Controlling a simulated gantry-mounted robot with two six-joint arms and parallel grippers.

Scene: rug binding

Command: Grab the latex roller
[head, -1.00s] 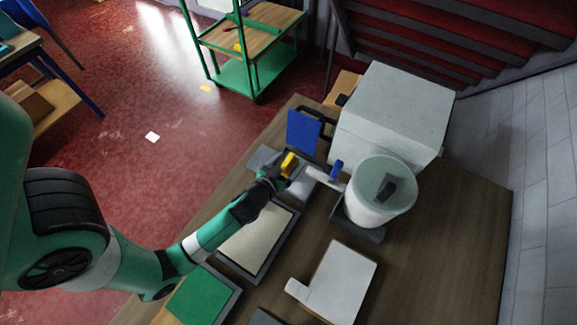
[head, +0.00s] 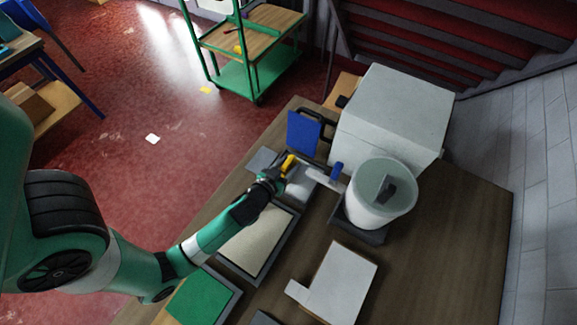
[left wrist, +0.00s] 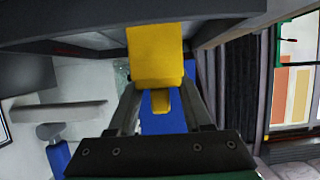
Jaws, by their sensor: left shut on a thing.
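My left gripper (head: 277,174) is over the grey tray (head: 300,190) at the middle of the table. It is shut on a yellow block-like handle (head: 288,162). In the left wrist view the yellow handle (left wrist: 156,55) sits between the two fingers (left wrist: 160,105). Whether it belongs to the latex roller, I cannot tell; its lower part is hidden. A separate tool with a blue grip (head: 337,170) and a pale bar lies to the right, apart from the gripper. My right gripper is not in view.
A white bucket (head: 372,208) stands right of the gripper, with a large white box (head: 392,112) behind. A blue panel (head: 304,134) stands behind the gripper. A framed cream panel (head: 255,243), a green pad (head: 203,297) and a white board (head: 340,285) lie in front.

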